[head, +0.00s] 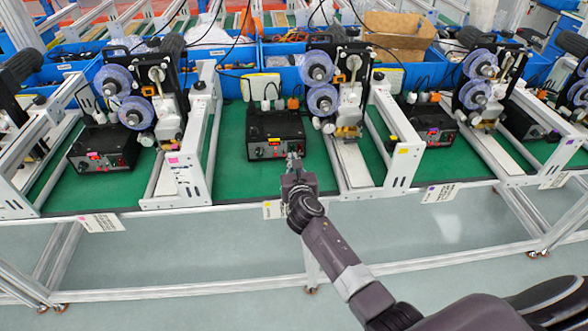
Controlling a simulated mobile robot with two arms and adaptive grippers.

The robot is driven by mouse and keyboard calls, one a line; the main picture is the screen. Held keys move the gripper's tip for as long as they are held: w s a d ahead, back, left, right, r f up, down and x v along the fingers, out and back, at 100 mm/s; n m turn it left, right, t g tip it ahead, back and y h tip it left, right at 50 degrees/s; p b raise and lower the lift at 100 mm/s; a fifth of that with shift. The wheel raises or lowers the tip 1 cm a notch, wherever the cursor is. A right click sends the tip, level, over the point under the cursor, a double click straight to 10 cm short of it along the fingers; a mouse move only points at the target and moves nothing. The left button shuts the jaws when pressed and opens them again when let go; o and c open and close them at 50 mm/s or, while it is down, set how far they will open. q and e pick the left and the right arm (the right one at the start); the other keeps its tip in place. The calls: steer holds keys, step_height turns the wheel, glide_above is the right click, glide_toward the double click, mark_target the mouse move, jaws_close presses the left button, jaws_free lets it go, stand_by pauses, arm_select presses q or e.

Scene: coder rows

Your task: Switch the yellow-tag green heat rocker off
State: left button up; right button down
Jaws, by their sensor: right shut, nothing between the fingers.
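The yellow tag (402,150) is on the white end plate of the middle station's frame. That station's black control box (276,132) stands on the green mat, with a small red display (274,141) and small controls on its front panel. A small green spot (259,152) shows at the panel's lower left; whether it is the heat rocker, and its position, are too small to tell. My right gripper (293,158) is shut and empty, at the lower right of the box's front; I cannot tell whether it touches. It hides part of the panel. My left gripper is not in view.
A pink-tag station with its own black box (104,147) stands left, another box (432,124) right. White frame rails flank the middle station. A marked card (273,209) hangs on the bench's front rail. Green mat (229,178) is clear left of my gripper.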

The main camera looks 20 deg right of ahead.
steer(key=shift+s+r, duration=0.1)
steer(key=shift+s, duration=0.25)
steer(key=shift+s+d, duration=0.15)
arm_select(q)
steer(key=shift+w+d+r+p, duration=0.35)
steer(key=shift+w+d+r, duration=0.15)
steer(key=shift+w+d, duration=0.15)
arm_select(e)
steer(key=r+v, duration=0.1)
steer(key=v, duration=0.5)
steer(key=shift+r, duration=0.2)
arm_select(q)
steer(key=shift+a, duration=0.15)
